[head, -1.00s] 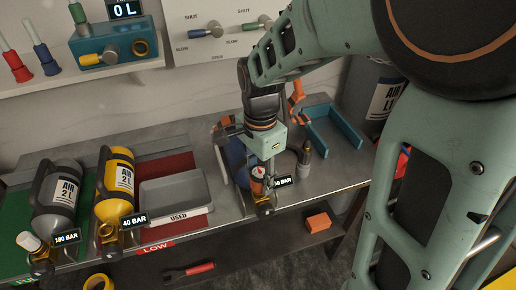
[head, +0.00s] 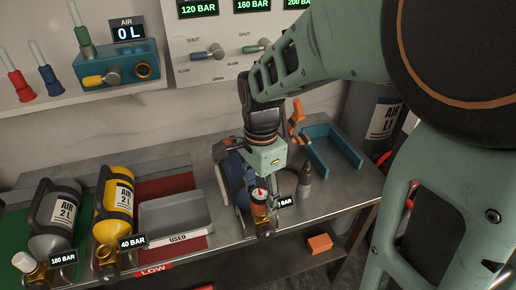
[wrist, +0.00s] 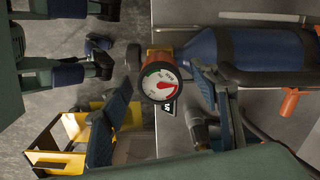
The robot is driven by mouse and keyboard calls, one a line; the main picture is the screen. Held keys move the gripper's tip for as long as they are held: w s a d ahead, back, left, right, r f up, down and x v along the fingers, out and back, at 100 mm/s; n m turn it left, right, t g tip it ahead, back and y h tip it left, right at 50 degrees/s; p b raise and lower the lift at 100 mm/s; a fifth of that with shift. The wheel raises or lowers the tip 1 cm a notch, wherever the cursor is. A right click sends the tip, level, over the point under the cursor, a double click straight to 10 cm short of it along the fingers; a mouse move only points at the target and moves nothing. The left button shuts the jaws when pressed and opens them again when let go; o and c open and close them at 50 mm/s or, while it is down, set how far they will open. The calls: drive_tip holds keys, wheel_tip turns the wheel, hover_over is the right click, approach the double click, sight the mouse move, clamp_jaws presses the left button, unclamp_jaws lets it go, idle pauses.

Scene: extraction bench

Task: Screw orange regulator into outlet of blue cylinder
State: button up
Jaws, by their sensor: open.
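The blue cylinder (head: 236,168) lies on the bench in a cradle, partly hidden by my gripper; it also shows in the wrist view (wrist: 255,52). The orange regulator (head: 259,209), with a round white gauge with a red mark, stands upright at the cylinder's outlet at the bench's front edge. In the wrist view, the regulator's gauge (wrist: 160,82) faces the camera. I cannot tell how far its thread is in. My gripper (head: 267,182) points down just above the regulator. In the wrist view, its open fingers (wrist: 165,100) are spread to either side of the gauge, with nothing held.
A small dark nozzle-like part (head: 305,181) stands right of the cylinder, near a teal open tray (head: 334,152). An orange clamp handle (head: 297,113) rises behind. Left are a grey "USED" tray (head: 174,239), a yellow cylinder (head: 115,205) and a grey cylinder (head: 55,225).

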wheel_tip(320, 180, up, 10)
drive_tip(key=shift+r, duration=0.25)
